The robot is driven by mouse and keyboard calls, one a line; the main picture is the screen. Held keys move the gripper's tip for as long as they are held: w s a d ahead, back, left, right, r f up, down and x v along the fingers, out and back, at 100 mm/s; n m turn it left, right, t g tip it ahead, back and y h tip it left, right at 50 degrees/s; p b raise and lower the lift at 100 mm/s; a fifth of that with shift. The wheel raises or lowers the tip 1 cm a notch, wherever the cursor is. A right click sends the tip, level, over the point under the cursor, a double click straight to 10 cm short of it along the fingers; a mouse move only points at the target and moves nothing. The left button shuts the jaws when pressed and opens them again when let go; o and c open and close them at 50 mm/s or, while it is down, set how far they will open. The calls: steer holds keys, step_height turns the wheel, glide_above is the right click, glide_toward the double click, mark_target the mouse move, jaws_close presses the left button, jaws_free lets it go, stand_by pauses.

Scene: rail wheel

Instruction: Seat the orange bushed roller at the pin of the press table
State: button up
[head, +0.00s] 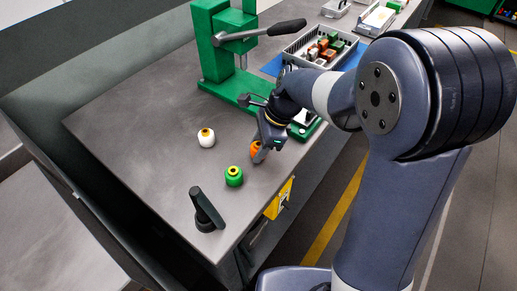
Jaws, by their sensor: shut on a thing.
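My gripper (263,145) is low over the grey press table (150,122), near its right edge. It is shut on the orange roller (256,152), which is partly covered by the fingers. I cannot tell whether the roller touches the table top. A green roller with a yellow bushing (234,177) stands just in front of it, and a white roller with a yellow bushing (206,138) stands to its left. The green press (217,55) with a dark lever stands behind. I cannot make out a bare pin on the table.
A black upright handle on a round base (207,214) stands near the table's front corner. A light bin of coloured parts (319,46) sits at the back right on a blue mat. The table's left is clear.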

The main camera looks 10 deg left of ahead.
steer(key=shift+c, duration=1.2)
